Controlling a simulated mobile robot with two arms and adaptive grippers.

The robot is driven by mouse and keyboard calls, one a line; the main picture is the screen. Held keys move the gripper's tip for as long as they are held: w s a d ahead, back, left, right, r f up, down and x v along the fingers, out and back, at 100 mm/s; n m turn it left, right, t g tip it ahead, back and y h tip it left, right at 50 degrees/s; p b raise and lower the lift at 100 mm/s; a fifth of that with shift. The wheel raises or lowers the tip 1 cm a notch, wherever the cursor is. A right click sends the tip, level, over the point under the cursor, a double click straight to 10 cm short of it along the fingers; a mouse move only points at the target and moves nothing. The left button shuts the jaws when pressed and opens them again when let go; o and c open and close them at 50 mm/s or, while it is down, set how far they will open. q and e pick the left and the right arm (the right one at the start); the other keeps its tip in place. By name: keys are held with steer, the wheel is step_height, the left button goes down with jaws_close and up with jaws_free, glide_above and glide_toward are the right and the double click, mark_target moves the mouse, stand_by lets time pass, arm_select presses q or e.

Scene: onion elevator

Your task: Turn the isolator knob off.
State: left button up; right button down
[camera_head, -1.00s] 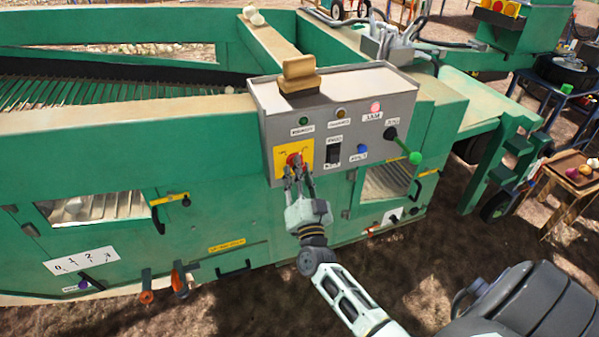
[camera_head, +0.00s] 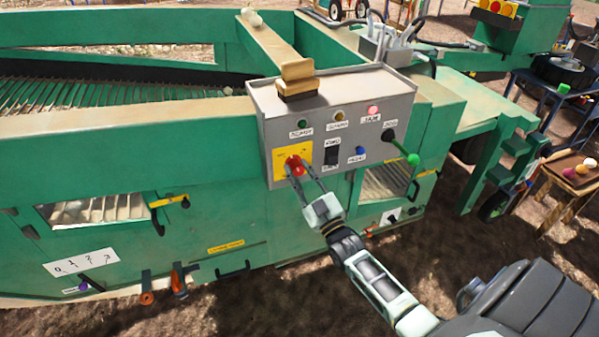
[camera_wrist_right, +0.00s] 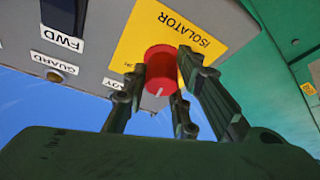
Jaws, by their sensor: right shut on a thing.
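The red isolator knob (camera_head: 295,166) sits on a yellow plate (camera_head: 281,154) at the lower left of the grey control box (camera_head: 258,110). My right gripper (camera_head: 301,172) is at the knob with its fingers on either side, shut on it. In the right wrist view the red knob (camera_wrist_right: 162,70) has a white mark on its front, and the plate (camera_wrist_right: 190,25) reads "ISOLATOR". The gripper fingers (camera_wrist_right: 165,85) straddle the knob, with part of it hidden behind them. My left gripper is not in view.
A black switch (camera_head: 332,154), a blue button (camera_head: 361,151) and a green-knobbed lever (camera_head: 412,159) are right of the knob. A wooden-handled brush or stamp (camera_head: 297,77) stands on the box. A red lamp (camera_head: 374,110) looks lit. Open ground lies before the machine.

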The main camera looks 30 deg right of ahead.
steer(key=n, duration=0.1)
steer(key=n+y, duration=0.1)
steer(key=n, duration=0.1)
steer(key=r+n+y+p, duration=0.1)
steer(key=n, duration=0.1)
steer(key=shift+d+g, duration=0.3)
steer(key=shift+r+n+g+y+p, duration=0.1)
steer(key=shift+n+g+y+p, duration=0.3)
steer(key=shift+n, duration=0.65)
steer(key=shift+r+n+g+y+p, duration=0.15)
steer(key=shift+n+y+p, duration=0.3)
steer(key=shift+n, duration=0.6)
steer(key=shift+w, duration=0.1)
steer(key=c, duration=1.6)
jaws_free()
steer(key=shift+o, duration=0.2)
steer(key=shift+f, duration=0.1)
steer(key=shift+a+f, duration=0.2)
steer(key=shift+s, duration=0.2)
steer(key=shift+s+f, duration=0.2)
steer(key=shift+s, duration=0.1)
steer(key=v, duration=1.1)
steer(key=shift+r, duration=0.25)
